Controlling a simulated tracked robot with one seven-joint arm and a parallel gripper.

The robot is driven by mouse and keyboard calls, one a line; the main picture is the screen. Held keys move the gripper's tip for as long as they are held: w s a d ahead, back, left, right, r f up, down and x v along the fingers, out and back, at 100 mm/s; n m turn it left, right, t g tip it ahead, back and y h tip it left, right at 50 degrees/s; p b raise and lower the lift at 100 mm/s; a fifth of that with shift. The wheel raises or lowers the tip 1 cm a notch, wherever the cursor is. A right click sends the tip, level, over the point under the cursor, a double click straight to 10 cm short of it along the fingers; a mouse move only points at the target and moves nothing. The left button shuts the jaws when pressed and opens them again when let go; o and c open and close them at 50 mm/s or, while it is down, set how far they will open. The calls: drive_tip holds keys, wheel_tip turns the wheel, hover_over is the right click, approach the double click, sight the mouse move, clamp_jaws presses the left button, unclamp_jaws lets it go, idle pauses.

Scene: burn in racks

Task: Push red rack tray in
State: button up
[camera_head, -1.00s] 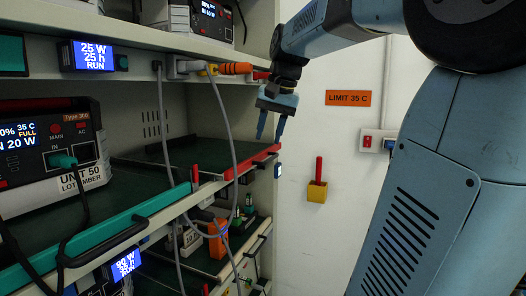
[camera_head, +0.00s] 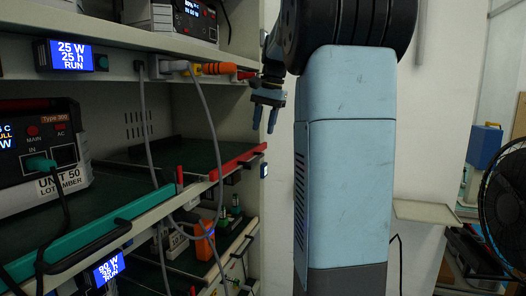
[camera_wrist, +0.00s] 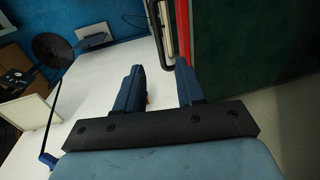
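The red rack tray has a red front bar (camera_head: 238,161) and a dark green deck (camera_head: 190,153). It sits on the middle shelf of the rack, right of the green-edged tray. My gripper (camera_head: 264,122) points down near the right end of the red bar, with its two blue fingers apart and nothing between them. In the wrist view my gripper (camera_wrist: 160,68) is open; the red bar (camera_wrist: 184,28) runs just beyond the right fingertip, with the green deck (camera_wrist: 245,35) to its right. I cannot tell whether a finger touches the bar.
A green-edged tray (camera_head: 95,237) holds Unit 50 (camera_head: 45,150) at left. A grey cable (camera_head: 212,125) hangs in front of the shelves near the red bar's left end. A black fan (camera_head: 503,205) stands at far right. The white wall beside the rack is open.

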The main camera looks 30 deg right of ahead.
sight(259, 157)
drive_tip(key=f, duration=0.3)
drive_tip(key=w+f, duration=0.1)
drive_tip(key=f, duration=0.2)
drive_tip(key=a+f, duration=0.1)
drive_tip(key=f, duration=0.1)
drive_tip(key=shift+w+f, duration=0.15)
drive_tip(key=shift+f, duration=0.25)
drive_tip(key=shift+c, duration=0.4)
clamp_jaws()
